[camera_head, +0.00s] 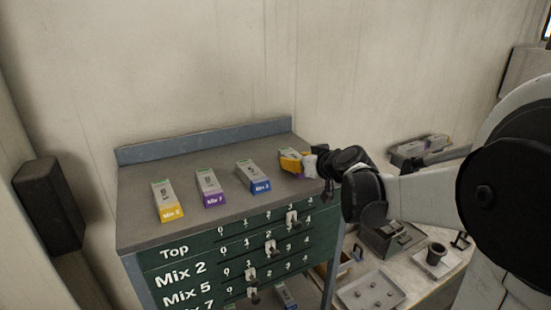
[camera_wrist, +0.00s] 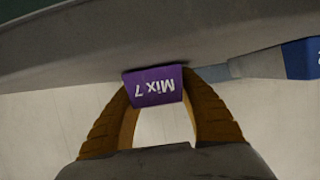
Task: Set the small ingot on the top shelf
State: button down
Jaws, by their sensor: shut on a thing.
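My gripper (camera_head: 296,163) is at the right end of the cabinet's grey top shelf (camera_head: 215,235). Its yellow-brown fingers are shut on a small ingot, whose purple end labelled "Mix 7" (camera_wrist: 154,86) shows between the fingertips in the wrist view. In the head view the fingers hide most of this ingot. It is at or just above the shelf surface; I cannot tell whether it touches. Three other ingots lie in a row on the shelf: a yellow-ended one (camera_head: 167,199), a purple-ended "Mix 7" (camera_head: 210,187) and a blue-ended one (camera_head: 252,176).
The blue-ended ingot also shows at the right of the wrist view (camera_wrist: 300,58). A blue-grey raised edge (camera_head: 205,145) runs along the shelf's back. The green front panel (camera_head: 225,255) has rows of numbered sliders. A cluttered workbench (camera_head: 410,275) stands at right.

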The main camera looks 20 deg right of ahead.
jog(key=shift+s, duration=0.1)
jog(key=shift+f, duration=0.1)
jog(key=c, duration=0.9)
grip_release()
